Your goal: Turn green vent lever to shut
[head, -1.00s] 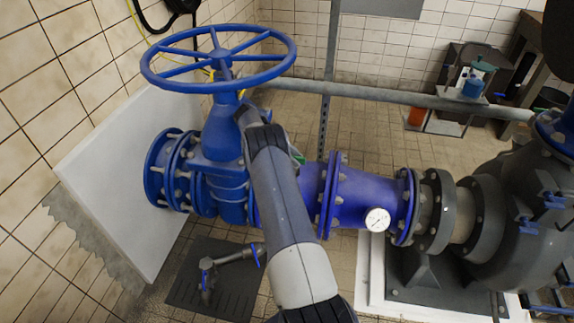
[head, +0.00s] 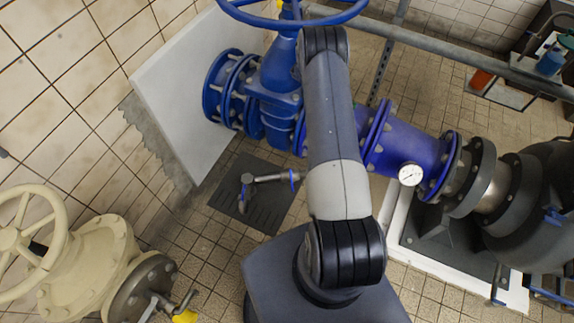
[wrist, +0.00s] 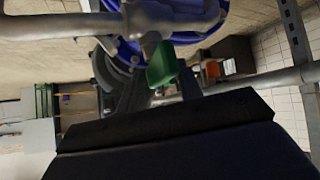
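The green vent lever (wrist: 163,66) shows in the wrist view, hanging below a grey metal valve fitting (wrist: 150,25) with a pipe. In the head view my arm covers the place where the lever was glimpsed before, and I cannot see it there. A dark, wide part of my gripper (wrist: 165,115) fills the lower wrist view, just below the lever in the picture. I cannot tell whether it touches the lever.
A blue pipe (head: 405,150) with a round gauge (head: 410,174) runs right to a grey pump (head: 530,195). A blue handwheel (head: 300,20) stands above the pipe. A cream valve (head: 85,265) is at lower left. A grey rail (head: 450,53) crosses behind. Tiled floor shows between them.

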